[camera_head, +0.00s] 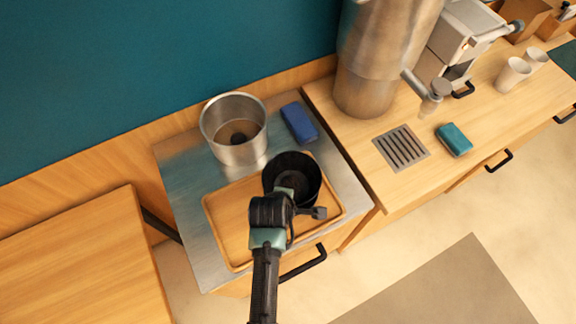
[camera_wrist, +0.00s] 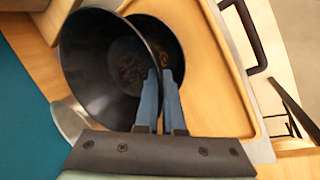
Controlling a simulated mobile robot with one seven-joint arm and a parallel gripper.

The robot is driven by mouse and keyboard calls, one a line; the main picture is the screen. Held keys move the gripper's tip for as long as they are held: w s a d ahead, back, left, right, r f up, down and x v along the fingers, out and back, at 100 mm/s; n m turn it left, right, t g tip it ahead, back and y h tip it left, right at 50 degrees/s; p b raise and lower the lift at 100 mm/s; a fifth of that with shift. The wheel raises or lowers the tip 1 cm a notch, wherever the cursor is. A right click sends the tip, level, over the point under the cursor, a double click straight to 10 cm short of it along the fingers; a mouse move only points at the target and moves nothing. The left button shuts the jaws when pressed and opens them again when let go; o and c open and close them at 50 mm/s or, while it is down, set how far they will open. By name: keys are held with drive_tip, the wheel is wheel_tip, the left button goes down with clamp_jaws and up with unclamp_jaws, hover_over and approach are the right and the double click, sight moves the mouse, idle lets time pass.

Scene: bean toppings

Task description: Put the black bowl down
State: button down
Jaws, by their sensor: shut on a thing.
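The black bowl (camera_head: 290,162) is above the right part of a wooden tray (camera_head: 222,232) in the head view; I cannot tell whether it touches the tray. My gripper (camera_head: 287,196) is shut on the bowl's near rim. In the wrist view, the blue-grey fingers (camera_wrist: 160,98) are close together at the wall of the bowl (camera_wrist: 85,70), which looks tilted. A second dark round shape (camera_wrist: 172,45) shows behind the bowl, partly hidden; I cannot tell if it is another bowl. Brownish bits show in the dark interior.
A metal pot (camera_head: 234,150) with dark contents stands behind the tray, a blue block (camera_head: 298,123) beside it. Right are a large metal cylinder (camera_head: 365,90), a drain grate (camera_head: 401,148), a teal sponge (camera_head: 454,140) and white cups (camera_head: 512,74). The tray's left part is clear.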

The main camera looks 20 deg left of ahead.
drive_tip(key=shift+f, duration=0.35)
drive_tip(key=shift+f, duration=0.1)
drive_tip(key=shift+f+b, duration=0.35)
drive_tip(key=shift+f, duration=0.15)
drive_tip(key=c, duration=1)
unclamp_jaws()
drive_tip(key=shift+c, duration=0.2)
drive_tip(key=shift+r+p, duration=0.4)
drive_tip(key=shift+r, duration=0.25)
drive_tip(key=v, duration=1.2)
drive_tip(key=shift+b, duration=0.35)
